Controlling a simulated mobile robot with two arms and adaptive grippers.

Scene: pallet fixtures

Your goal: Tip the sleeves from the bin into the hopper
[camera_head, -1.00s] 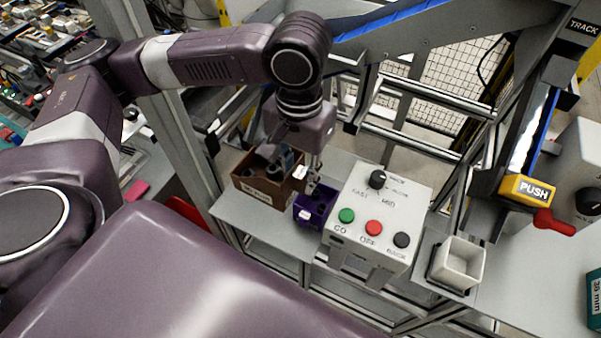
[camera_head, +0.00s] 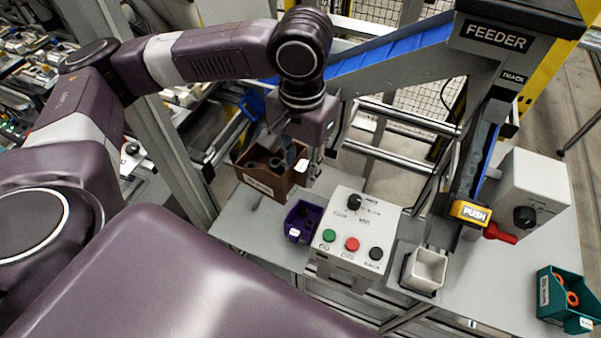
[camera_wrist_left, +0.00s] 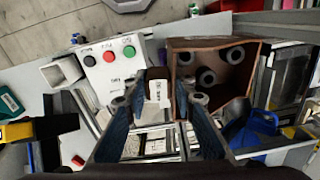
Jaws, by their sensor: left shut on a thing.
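The brown bin (camera_head: 258,184) with several dark round sleeves (camera_head: 277,163) inside hangs from my left gripper (camera_head: 303,163), a little above the grey table, and looks roughly level. In the left wrist view the open bin (camera_wrist_left: 245,91) shows the sleeves (camera_wrist_left: 206,77) as grey-black rings, beside the left gripper's fingers (camera_wrist_left: 158,100). The gripper is shut on the bin's near side at a white label tab; the exact contact is hard to see. The feeder (camera_head: 470,62) stands at upper right; its top is cut off by the frame, so the hopper opening is hidden. My right gripper is not in view.
A purple bin (camera_head: 297,230) and a control box with coloured buttons (camera_head: 352,224) stand below and right of the brown bin. A white square cup (camera_head: 426,270), yellow PUSH block (camera_head: 470,213) and teal bin (camera_head: 553,311) with orange rings are farther right. A blue chute (camera_head: 390,52) slopes behind.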

